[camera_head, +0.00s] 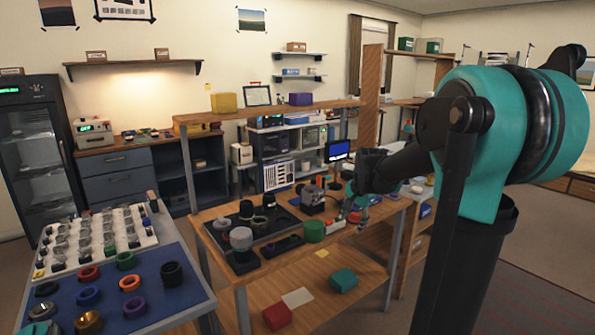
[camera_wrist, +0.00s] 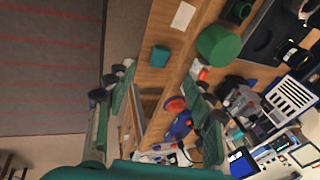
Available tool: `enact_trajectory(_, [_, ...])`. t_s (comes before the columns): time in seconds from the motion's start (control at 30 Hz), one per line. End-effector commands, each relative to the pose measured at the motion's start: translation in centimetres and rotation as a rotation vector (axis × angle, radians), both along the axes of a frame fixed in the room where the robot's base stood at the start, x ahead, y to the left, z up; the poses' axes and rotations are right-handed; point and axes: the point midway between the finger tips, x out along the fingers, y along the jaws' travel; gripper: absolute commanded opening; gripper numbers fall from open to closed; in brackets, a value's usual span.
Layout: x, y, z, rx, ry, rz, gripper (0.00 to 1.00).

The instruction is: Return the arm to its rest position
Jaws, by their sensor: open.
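My arm reaches from the right of the head view toward the workbench (camera_head: 212,222), with my gripper (camera_head: 350,213) near the bench's right end. In the wrist view, the two teal fingers of my gripper (camera_wrist: 160,85) stand wide apart with nothing held between them. A green cylinder (camera_head: 313,231) stands left of the gripper on the bench; it also shows in the wrist view (camera_wrist: 218,44). Part of the gripper is small and hard to make out in the head view.
Dark lens parts and a grey-topped piece (camera_head: 241,239) stand on the bench. A teal block (camera_head: 343,281), a red block (camera_head: 277,317) and a white card (camera_head: 297,297) lie on the lower shelf. A side table (camera_head: 190,290) with colored rings is at left. Open floor (camera_wrist: 50,70) shows in the wrist view.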

Motion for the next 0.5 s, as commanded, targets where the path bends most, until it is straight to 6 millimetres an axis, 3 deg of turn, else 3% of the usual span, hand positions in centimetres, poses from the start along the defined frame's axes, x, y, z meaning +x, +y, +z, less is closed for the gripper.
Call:
enact_trajectory(0.03, [-2.9, -0.1, -1.3, -0.034, -0.008, 0.075, 0.53])
enact_trajectory(0.3, [-16.8, -0.7, -8.6, -0.237, -0.042, 0.508, 0.53])
enact_trajectory(0.4, [-21.0, -0.9, -11.0, -0.297, -0.049, 0.636, 0.53])
enact_trajectory(0.5, [-23.9, -1.1, -12.7, -0.34, -0.052, 0.73, 0.53])
